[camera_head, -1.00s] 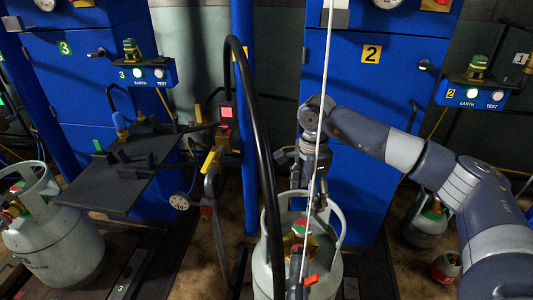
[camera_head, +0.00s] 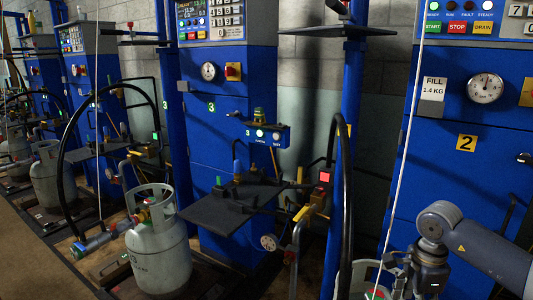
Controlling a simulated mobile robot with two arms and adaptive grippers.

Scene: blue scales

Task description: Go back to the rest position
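My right arm comes in from the right edge, with its wrist bent downward. My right gripper (camera_head: 425,285) is at the bottom right, over or beside a grey gas cylinder (camera_head: 358,272) that is mostly cut off by the lower edge. The fingertips are not clear, so I cannot tell whether it is open or touches the cylinder. My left gripper is not in view.
Blue scale cabinets (camera_head: 215,140) stand in a row along the wall. A grey cylinder (camera_head: 158,255) stands at lower left centre, with others farther left. A black tray (camera_head: 215,212) juts out. Black hoses (camera_head: 347,200) and a pale cable (camera_head: 405,130) hang in front.

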